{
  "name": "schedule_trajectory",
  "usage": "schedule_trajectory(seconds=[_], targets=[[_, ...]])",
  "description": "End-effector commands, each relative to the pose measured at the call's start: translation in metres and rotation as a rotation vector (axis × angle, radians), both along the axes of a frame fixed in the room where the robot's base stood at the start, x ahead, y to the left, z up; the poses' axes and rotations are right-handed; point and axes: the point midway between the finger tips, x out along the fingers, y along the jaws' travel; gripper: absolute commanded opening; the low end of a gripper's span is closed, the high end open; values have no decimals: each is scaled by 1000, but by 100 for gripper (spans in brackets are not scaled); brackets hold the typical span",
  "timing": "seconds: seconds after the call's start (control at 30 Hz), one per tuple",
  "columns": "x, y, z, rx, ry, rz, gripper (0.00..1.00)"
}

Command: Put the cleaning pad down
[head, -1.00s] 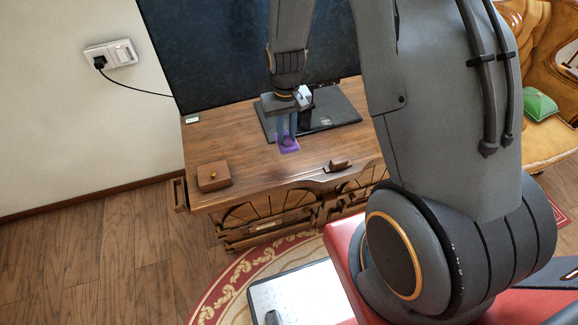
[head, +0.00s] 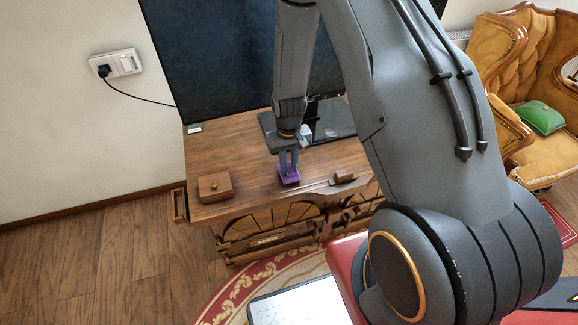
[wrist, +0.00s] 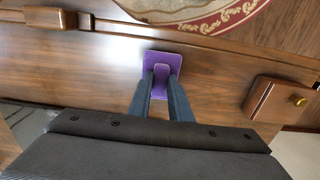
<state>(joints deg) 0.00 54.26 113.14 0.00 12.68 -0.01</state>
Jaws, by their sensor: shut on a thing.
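The cleaning pad (head: 289,178) is a small purple square at the tips of my gripper, over the front part of the wooden cabinet top (head: 256,160). My gripper (head: 289,166) points down and is shut on the pad's raised grip. In the wrist view the purple pad (wrist: 163,64) shows between and beyond the two dark fingers (wrist: 160,84). I cannot tell whether the pad touches the wood or hangs just above it.
A small wooden box (head: 214,187) stands on the left of the top. A dark wooden piece (head: 344,177) lies at the front edge, right of the pad. The television (head: 215,60) and its black base (head: 333,120) are behind. Bare wood lies between box and pad.

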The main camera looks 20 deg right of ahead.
Motion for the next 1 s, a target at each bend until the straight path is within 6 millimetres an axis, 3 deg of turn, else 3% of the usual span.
schedule_trajectory(seconds=[0.13, 0.57, 0.6, 0.7, 1.0], targets=[[0, 0, -12, 0, 1, 0, 0], [0, 0, -17, 0, 0, 0, 0], [0, 0, -17, 0, 0, 0, 21], [0, 0, -16, 0, 0, 0, 37], [0, 0, -15, 0, 0, 0, 37]])
